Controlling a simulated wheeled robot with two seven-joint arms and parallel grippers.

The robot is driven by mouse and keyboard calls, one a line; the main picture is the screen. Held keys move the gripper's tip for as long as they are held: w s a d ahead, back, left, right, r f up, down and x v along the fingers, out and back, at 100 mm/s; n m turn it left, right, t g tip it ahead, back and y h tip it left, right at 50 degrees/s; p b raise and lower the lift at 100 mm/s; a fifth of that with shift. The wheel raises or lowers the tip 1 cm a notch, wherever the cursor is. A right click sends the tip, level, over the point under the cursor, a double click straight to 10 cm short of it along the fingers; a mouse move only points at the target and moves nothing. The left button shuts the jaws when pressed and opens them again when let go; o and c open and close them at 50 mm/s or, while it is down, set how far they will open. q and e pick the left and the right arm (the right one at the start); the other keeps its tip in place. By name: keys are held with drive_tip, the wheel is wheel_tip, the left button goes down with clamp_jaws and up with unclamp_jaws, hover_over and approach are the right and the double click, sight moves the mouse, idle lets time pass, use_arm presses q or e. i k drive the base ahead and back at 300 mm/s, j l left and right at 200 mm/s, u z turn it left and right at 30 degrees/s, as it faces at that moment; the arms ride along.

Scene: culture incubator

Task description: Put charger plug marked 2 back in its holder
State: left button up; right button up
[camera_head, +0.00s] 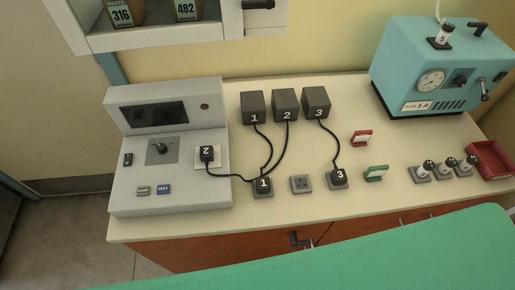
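The charger plug marked 2 (207,152) is black and sits in a white socket plate (217,163) on top of the grey console. Its black cable runs right, past plug 1, toward the dark charger box 2 (286,100). An empty grey holder (301,184) lies on the bench between plug 1 (263,185), seated in its own holder, and plug 3 (338,177), seated in another. Neither of my grippers is in view.
The grey console (170,195) stands at the left of the bench. Charger box 1 (253,104) and charger box 3 (316,101) flank box 2. Red (361,138) and green (376,173) label stands are right of the holders. A green surface (350,255) crosses the foreground.

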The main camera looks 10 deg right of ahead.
sight(206, 152)
drive_tip(key=k+l, duration=0.1)
drive_tip(key=l, duration=0.7)
drive_tip(key=k+l, duration=0.1)
drive_tip(key=l, duration=0.65)
